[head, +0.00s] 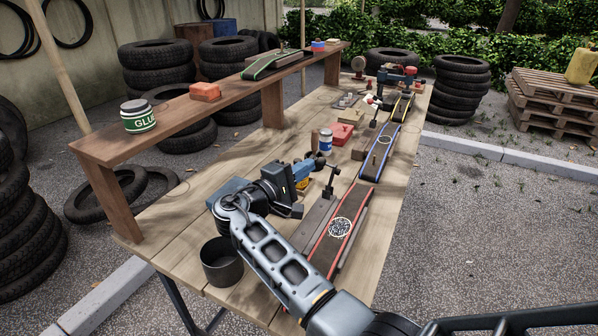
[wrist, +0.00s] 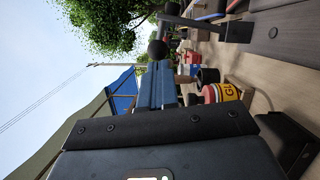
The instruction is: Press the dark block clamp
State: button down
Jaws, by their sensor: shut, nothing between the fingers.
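The dark block (head: 317,218) lies on the workbench beside a red-edged belt strip. Its black clamp (head: 329,183) stands upright at the block's far end, with a dark knob at the top. In the wrist view the clamp (wrist: 205,25) reaches out from the dark block (wrist: 278,33) at the upper right. My gripper (head: 305,170) is just left of the clamp, above the bench. In the wrist view its blue fingers (wrist: 156,66) are together and empty, with their tips close to the clamp's black knob. I cannot tell whether they touch.
A red-edged belt (head: 342,230) lies right of the block and a dark cup (head: 221,262) stands front left. A blue-and-white can (head: 326,141) and a red box (head: 341,134) stand farther back. A raised wooden shelf (head: 190,112) runs along the left. Open pavement lies right.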

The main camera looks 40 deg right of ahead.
jog(key=shift+s, duration=0.1)
dwell(0.3)
jog(key=shift+s+d+r+m, duration=0.1)
jog(key=shift+s+r+m, duration=0.05)
jog(key=shift+m, duration=0.25)
jog(key=shift+s+d+r, duration=0.1)
jog(key=shift+s, duration=0.05)
jog(key=s+d+m+y+b, duration=0.1)
jog(key=s+m, duration=0.1)
jog(key=m, duration=0.1)
jog(key=s+m+y+b, duration=0.1)
jog(key=s+m+b, duration=0.1)
jog(key=s+m, duration=0.1)
jog(key=s+d+m+t+y+b, duration=0.1)
jog(key=s+m, duration=0.1)
jog(key=m, duration=0.1)
jog(key=shift+s+d+b, duration=0.25)
jog(key=shift+d+b, duration=0.1)
jog(key=shift+b, duration=0.05)
jog(key=s+m+b, duration=0.1)
jog(key=s+f+m+t+y+b, duration=0.1)
jog(key=m, duration=0.1)
jog(key=shift+d+f, duration=0.25)
jog(key=shift+d, duration=0.1)
jog(key=shift+s+d+f+b, duration=0.1)
jog(key=shift+s+f+b, duration=0.1)
jog(key=shift+s+b, duration=0.15)
jog(key=shift+f, duration=0.1)
